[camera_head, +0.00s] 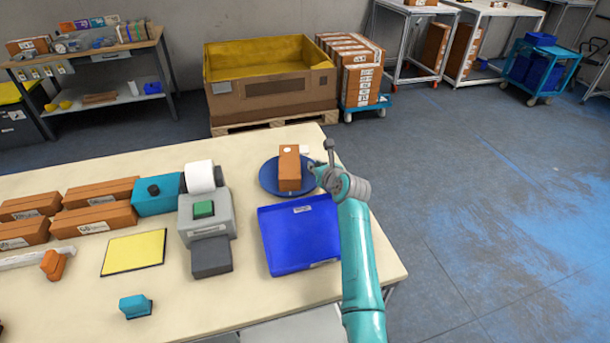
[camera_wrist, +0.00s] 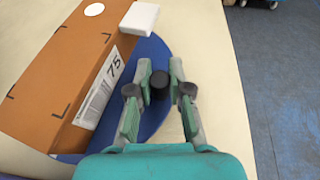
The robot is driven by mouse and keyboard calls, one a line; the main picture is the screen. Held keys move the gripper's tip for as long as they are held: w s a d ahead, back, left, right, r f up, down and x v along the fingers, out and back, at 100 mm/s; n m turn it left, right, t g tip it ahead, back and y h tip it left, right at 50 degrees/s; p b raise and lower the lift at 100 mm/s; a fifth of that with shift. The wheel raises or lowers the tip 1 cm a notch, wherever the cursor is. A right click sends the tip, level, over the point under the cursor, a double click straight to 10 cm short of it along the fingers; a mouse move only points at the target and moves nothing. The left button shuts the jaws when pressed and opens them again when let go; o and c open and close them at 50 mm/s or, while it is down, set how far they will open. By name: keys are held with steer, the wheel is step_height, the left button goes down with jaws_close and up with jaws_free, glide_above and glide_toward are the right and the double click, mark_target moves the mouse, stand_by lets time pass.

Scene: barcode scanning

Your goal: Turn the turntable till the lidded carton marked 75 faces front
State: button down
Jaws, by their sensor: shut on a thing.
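The brown carton (camera_head: 289,168) marked 75 stands on the blue round turntable (camera_head: 267,182). In the wrist view the carton (camera_wrist: 62,72) shows a white label (camera_wrist: 100,93) with a barcode and "75" on the side turned toward my gripper. A white round spot is on its top. My gripper (camera_head: 316,168) is at the turntable's right edge. In the wrist view my gripper (camera_wrist: 160,88) is shut on a dark round knob (camera_wrist: 159,80) at the rim of the turntable (camera_wrist: 150,118), beside the carton and apart from it.
A small white block (camera_wrist: 139,18) sits by the carton's far end. A blue tray (camera_head: 300,235) lies in front of the turntable. A grey device with a green button (camera_head: 204,209) and a paper roll (camera_head: 200,177) stand to the left. Several brown cartons lie further left.

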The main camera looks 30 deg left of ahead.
steer(key=shift+d+t, duration=0.1)
steer(key=shift+t, duration=0.2)
steer(key=c, duration=1.1)
jaws_free()
steer(key=shift+s, duration=0.1)
steer(key=shift+o, duration=0.2)
steer(key=v, duration=1.2)
